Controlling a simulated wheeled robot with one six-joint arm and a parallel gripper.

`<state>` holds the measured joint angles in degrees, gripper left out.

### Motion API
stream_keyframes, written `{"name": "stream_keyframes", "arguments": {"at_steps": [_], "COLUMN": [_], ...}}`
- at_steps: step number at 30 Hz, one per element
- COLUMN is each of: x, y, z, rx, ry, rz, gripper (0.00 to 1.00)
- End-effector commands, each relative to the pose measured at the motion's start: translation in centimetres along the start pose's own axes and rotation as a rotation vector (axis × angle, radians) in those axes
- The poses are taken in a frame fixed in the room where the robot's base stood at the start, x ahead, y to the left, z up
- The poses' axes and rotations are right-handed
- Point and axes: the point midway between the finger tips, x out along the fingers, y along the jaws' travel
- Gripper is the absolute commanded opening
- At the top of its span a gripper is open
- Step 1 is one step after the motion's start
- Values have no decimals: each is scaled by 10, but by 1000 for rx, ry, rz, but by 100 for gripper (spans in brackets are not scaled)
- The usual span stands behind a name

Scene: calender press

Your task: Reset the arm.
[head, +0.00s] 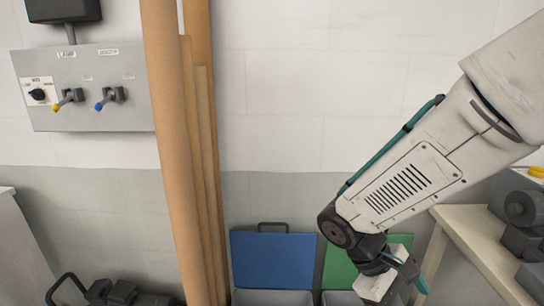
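My arm comes in from the upper right of the head view and reaches down to the lower right. My gripper (392,284) hangs at the lower end of the arm, in front of a green bin lid. It is only partly in view near the bottom edge. Its fingers are not clear, so I cannot tell whether it is open or shut or holds anything.
A control panel (88,88) with a knob and two levers hangs on the wall. Tall brown rolls (166,150) stand upright left of centre. A blue-lidded bin (273,260) and a green-lidded bin (340,264) stand low by the wall. A bench (470,243) is at right.

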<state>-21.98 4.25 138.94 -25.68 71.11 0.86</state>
Motion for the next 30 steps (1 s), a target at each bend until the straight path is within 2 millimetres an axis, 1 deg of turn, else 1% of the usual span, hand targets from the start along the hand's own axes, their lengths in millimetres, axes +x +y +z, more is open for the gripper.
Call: {"name": "stream_keyframes", "arguments": {"at_steps": [1, 3, 9, 14, 18, 21, 24, 30], "x": [-6, -13, -34, -49, -57, -60, -62, -61], "y": [-1, -6, -18, -23, -19, -14, -11, -8], "z": [14, 31, 73, 103, 127, 140, 147, 149], "rx": [58, 129, 320, 461, 557, 606, 639, 656], "ry": [45, 102, 280, 431, 539, 591, 619, 619], "rz": [-57, -137, -333, -440, -461, -451, -447, -448], "gripper": [100, 100, 100, 100, 100, 100, 100, 100]}}
